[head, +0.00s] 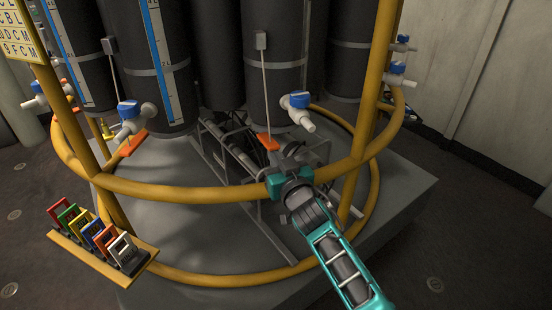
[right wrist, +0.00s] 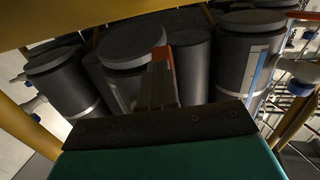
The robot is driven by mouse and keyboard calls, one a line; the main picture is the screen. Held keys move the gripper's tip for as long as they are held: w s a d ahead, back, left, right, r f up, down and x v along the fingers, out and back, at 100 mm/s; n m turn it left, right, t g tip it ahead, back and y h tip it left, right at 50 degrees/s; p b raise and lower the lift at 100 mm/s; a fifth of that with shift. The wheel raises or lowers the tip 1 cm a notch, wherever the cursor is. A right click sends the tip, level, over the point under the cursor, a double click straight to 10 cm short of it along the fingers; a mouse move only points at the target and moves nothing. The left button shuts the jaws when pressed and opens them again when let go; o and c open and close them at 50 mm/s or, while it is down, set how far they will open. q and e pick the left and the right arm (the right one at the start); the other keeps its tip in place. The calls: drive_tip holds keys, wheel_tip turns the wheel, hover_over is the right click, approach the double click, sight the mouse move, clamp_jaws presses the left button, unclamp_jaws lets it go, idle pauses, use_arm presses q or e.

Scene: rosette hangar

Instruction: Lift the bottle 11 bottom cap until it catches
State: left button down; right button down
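Dark grey bottles stand in a ring; I cannot read which is bottle 11. The bottle (head: 270,75) nearest my right gripper has a thin rod down its front and an orange tab (head: 268,142) at its lower end. My right gripper (head: 284,152) is at this tab. In the right wrist view its fingers (right wrist: 160,92) are close together, with the orange tab (right wrist: 163,62) at their tips. The fingers hide part of the tab. Round dark bottle ends (right wrist: 130,45) show beyond. The bottom cap's seating is not clear. My left gripper is not in view.
A yellow ring frame (head: 215,193) with uprights surrounds the bottles, close to my right arm. Blue-and-white valves (head: 298,108) stick out from the bottles. A rack (head: 100,245) of coloured clips is at front left. Floor at right is clear.

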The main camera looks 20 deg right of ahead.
sight(275, 147)
drive_tip(key=shift+w+r+p, duration=0.15)
drive_tip(key=shift+r+p, duration=0.15)
drive_tip(key=shift+r, duration=0.5)
drive_tip(key=shift+w+r+p, duration=0.1)
drive_tip(key=shift+r+p, duration=0.2)
drive_tip(key=shift+r, duration=0.45)
drive_tip(key=shift+f, duration=0.2)
drive_tip(key=shift+a+f+b, duration=0.1)
drive_tip(key=shift+f+b, duration=0.75)
drive_tip(key=shift+f, duration=0.1)
drive_tip(key=shift+s+f+b, duration=0.2)
drive_tip(key=shift+f+b, duration=0.2)
drive_tip(key=shift+f, duration=0.3)
drive_tip(key=shift+s, duration=0.1)
